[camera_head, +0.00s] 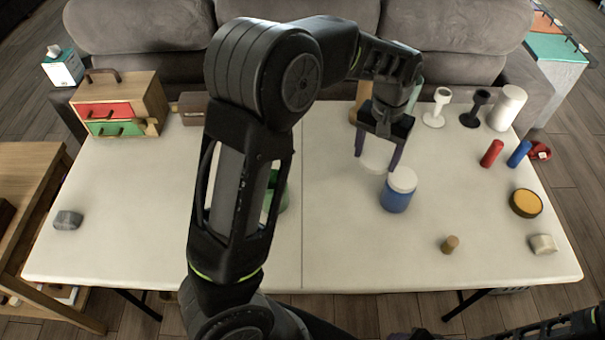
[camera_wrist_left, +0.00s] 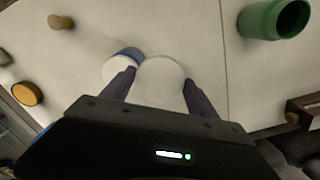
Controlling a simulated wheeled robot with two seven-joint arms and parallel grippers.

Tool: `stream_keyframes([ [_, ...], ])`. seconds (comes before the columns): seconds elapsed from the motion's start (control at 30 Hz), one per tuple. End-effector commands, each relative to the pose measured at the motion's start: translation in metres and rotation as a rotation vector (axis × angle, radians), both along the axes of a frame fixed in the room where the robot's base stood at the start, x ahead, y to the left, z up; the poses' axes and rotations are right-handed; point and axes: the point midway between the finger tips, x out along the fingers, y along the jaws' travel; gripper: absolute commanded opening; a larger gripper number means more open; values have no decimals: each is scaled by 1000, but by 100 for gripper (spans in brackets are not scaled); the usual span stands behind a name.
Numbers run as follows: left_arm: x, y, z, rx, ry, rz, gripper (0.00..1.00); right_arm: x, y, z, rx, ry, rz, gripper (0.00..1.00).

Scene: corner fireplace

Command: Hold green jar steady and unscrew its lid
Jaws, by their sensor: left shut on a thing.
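The green jar (camera_head: 276,192) stands on the white table, mostly hidden behind my left arm in the head view. In the left wrist view the green jar (camera_wrist_left: 272,20) shows at the upper right with an open mouth and no lid on it. My left gripper (camera_head: 378,164) is right of the jar and apart from it. It is shut on a white round lid (camera_head: 375,162), which also shows between the fingers in the left wrist view (camera_wrist_left: 160,82). A blue jar with a white lid (camera_head: 397,196) stands close beside the held lid.
Red (camera_head: 491,153) and blue (camera_head: 519,153) cylinders, a yellow-topped round tin (camera_head: 525,203) and a small cork-like piece (camera_head: 449,244) are at the right. A wooden drawer box (camera_head: 120,105) stands at the back left. The table's left front is mostly clear.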

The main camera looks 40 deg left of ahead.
Motion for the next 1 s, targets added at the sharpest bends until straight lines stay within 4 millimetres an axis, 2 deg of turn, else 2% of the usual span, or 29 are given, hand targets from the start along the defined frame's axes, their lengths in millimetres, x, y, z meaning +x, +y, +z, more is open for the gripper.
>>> stream_keyframes([
  [0.03,-1,12,-6,-3,3,76,20,0,0,-4,0,-1,0,58],
  [0.17,-5,52,-21,-9,9,374,20,1,0,-13,1,-2,0,69],
  [0.4,-25,141,-44,-5,11,1062,20,2,1,-30,2,-6,1,89],
  [0.5,-33,166,-49,0,6,1271,20,2,1,-33,3,-6,1,91],
  [0.63,-40,183,-50,5,1,1410,20,2,1,-35,3,-7,1,91],
  [1.0,-40,184,-52,6,1,1429,20,2,1,-34,3,-7,1,91],
])
